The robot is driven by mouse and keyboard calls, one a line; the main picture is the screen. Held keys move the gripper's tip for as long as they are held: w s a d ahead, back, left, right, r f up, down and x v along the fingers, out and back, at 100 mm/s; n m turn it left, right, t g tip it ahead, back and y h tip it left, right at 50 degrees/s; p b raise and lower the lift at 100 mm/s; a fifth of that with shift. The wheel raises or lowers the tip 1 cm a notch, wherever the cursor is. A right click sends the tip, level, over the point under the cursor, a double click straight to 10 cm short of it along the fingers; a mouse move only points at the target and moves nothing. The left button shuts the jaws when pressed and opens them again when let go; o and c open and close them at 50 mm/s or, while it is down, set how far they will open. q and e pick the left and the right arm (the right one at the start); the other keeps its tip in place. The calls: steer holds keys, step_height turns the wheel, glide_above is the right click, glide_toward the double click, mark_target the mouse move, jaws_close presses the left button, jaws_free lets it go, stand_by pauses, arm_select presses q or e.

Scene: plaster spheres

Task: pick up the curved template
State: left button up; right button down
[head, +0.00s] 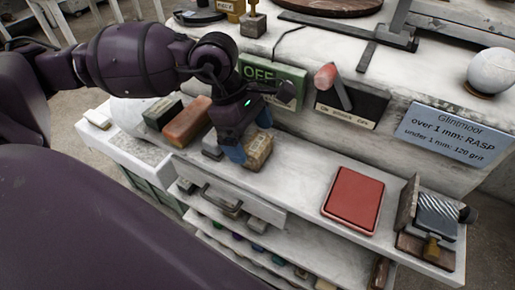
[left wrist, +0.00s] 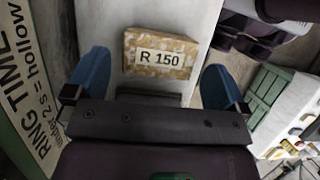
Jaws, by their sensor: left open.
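A tan, speckled block with a white label reading "R 150" (left wrist: 160,57) lies ahead of my left gripper in the left wrist view; I take it as the template, though no curve shows. In the head view the tan block (head: 258,152) is on the white bench ledge, partly hidden by the gripper. My left gripper (head: 249,137) is just above it, pointing down, with blue fingertips apart. In the left wrist view the gripper (left wrist: 155,80) is open and empty, and the block lies between the lines of the fingers, not gripped. My right gripper is not in view.
An orange-brown block (head: 187,121) and a dark green box (head: 162,113) stand left of the gripper. A red pad (head: 353,199) and a vise-like fixture (head: 433,225) are to the right. A green sign (head: 285,84) stands behind. The ledge between block and pad is clear.

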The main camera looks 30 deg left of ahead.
mark_target(254, 142)
arm_select(q)
steer(key=x, duration=0.2)
steer(key=shift+d+f, duration=0.15)
steer(key=shift+f, duration=0.2)
steer(key=shift+d+f, duration=0.25)
steer(key=shift+f, duration=0.3)
steer(key=shift+c, duration=0.2)
steer(key=c, duration=0.9)
steer(key=shift+r, duration=0.15)
